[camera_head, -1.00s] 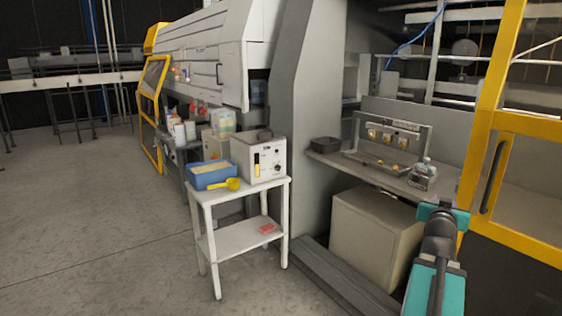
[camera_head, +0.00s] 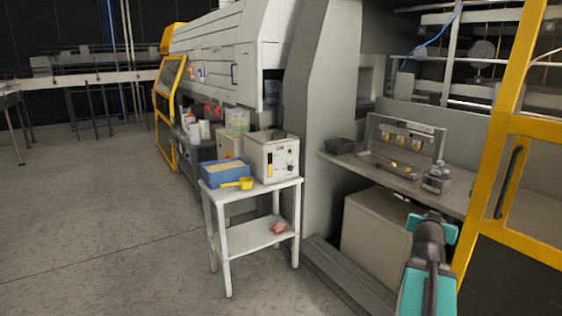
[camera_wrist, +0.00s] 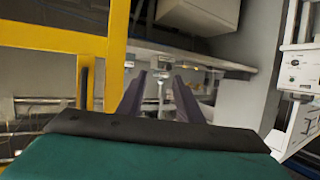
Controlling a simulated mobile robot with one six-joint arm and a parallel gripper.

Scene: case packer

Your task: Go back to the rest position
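My gripper shows in the wrist view (camera_wrist: 160,95) as two dark fingers set apart, with nothing between them. It points toward the metal shelf inside the machine bay, and the fingertips touch nothing that I can see. In the head view my dark and teal arm is at the lower right, in front of the bay; the fingers are not clear there.
A yellow-framed door (camera_head: 510,150) stands close at the right. The bay's shelf (camera_head: 455,200) holds a dark tray (camera_head: 340,145) and a small bottle device (camera_head: 436,178). A white cart (camera_head: 250,235) carries a blue bin (camera_head: 223,173) and a grey box (camera_head: 272,157). Floor at left is clear.

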